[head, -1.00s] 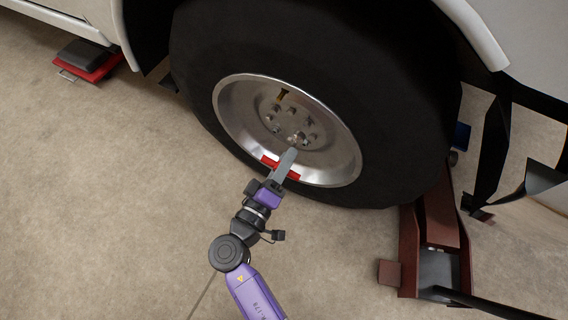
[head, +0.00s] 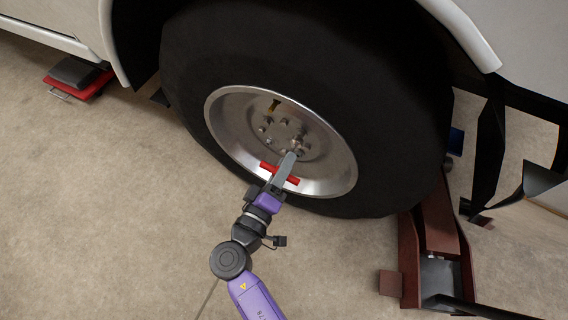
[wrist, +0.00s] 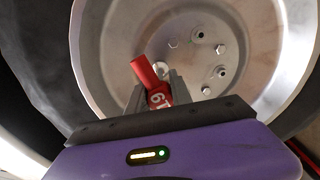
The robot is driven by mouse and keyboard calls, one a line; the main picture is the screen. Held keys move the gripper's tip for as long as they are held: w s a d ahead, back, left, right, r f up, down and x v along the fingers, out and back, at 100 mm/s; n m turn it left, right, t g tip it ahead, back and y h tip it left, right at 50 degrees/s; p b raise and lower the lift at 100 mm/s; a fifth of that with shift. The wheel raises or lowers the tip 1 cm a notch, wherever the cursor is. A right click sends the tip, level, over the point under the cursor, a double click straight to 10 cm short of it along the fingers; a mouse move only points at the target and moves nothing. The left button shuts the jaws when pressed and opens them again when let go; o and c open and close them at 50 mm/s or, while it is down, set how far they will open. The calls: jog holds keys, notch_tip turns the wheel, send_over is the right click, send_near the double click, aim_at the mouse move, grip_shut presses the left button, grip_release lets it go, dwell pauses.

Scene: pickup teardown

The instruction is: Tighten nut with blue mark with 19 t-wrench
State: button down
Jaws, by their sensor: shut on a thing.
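The red T-wrench (head: 291,180), marked 19 on its handle in the wrist view (wrist: 158,97), is held in my gripper (head: 288,163). My gripper is shut on the handle, in front of the lower part of the wheel rim (head: 335,182). The wrench points toward the hub, near a lower nut; its socket end is mostly hidden, so I cannot tell whether it sits on a nut. Several nuts (head: 284,122) ring the hub, and they also show in the wrist view (wrist: 197,35). I cannot make out a blue mark on any of them.
The black tire (head: 400,120) surrounds the rim. A dark red floor jack (head: 435,230) stands at the lower right. A black and red item (head: 78,75) lies on the floor at the upper left. The concrete floor at left is clear.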

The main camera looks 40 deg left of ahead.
aim_at(301, 134)
jog(key=shift+w+a, duration=0.1)
jog(key=shift+w, duration=0.3)
jog(key=shift+w+a+b, duration=0.1)
jog(key=shift+w+b, duration=0.2)
jog(key=shift+b, duration=0.1)
jog(key=shift+w+r, duration=0.1)
jog(key=shift+w, duration=0.3)
jog(key=shift+b, duration=0.45)
